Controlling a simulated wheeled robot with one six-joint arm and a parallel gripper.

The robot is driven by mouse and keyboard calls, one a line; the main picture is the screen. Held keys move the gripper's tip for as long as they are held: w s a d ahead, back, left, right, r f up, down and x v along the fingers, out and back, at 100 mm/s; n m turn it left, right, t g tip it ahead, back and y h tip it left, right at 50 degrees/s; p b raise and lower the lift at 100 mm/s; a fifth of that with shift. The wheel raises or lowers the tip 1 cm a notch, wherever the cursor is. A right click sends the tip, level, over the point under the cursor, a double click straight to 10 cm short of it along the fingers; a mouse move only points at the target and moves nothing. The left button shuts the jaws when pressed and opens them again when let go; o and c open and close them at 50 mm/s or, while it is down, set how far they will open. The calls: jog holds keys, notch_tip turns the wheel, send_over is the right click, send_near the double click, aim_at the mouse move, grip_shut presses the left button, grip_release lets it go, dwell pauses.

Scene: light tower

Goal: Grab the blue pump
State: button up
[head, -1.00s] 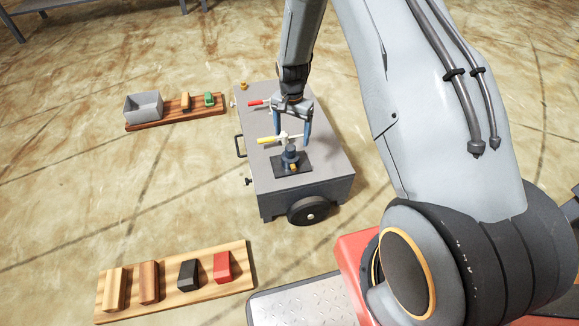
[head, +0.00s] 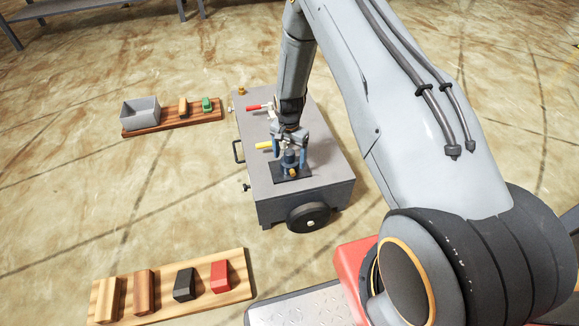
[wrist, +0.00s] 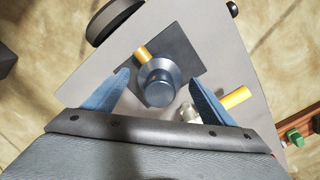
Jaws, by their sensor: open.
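The blue pump (head: 290,160) stands upright on a dark square plate (head: 306,171) on top of the grey wheeled cart. In the wrist view the pump (wrist: 160,84) shows from above as a round blue body with a yellow-orange stub at its upper left. My gripper (head: 290,159) is directly over the pump in the head view, pointing down. In the wrist view my gripper (wrist: 160,92) is open, with one blue finger on each side of the pump and gaps between. Whether the fingertips reach down beside the pump's body is hard to tell.
A yellow-handled valve (head: 265,145) stands close behind the pump, near the right finger (wrist: 236,98). A red-handled valve (head: 256,107) is farther back on the cart (head: 262,178). Wooden boards with blocks lie on the floor at left (head: 215,116) and front (head: 240,288).

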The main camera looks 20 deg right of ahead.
grip_shut()
dwell(0.3)
jog(key=shift+r, duration=0.1)
